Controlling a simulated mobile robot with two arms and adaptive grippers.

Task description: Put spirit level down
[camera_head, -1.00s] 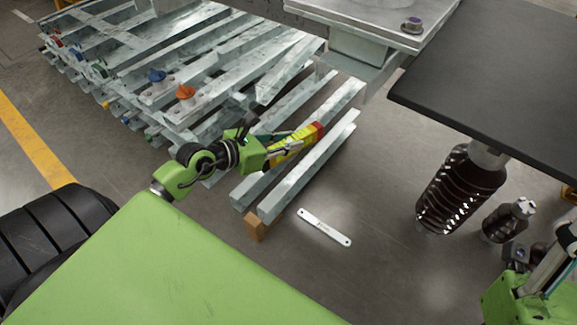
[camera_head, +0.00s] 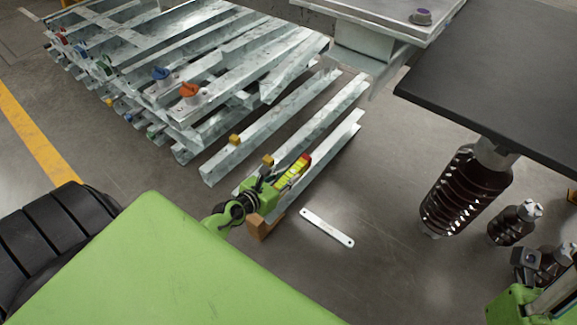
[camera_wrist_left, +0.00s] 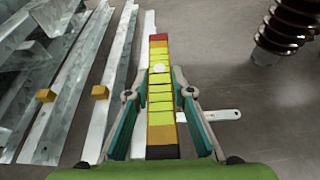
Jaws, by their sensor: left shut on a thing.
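A flat white bar with end holes (camera_head: 327,228) lies on the floor right of the beams. A wooden block (camera_head: 262,228) supports the beam end. Dark ribbed insulators (camera_head: 466,190) stand under a black tabletop (camera_head: 500,75). Open floor (camera_head: 390,270) lies between.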

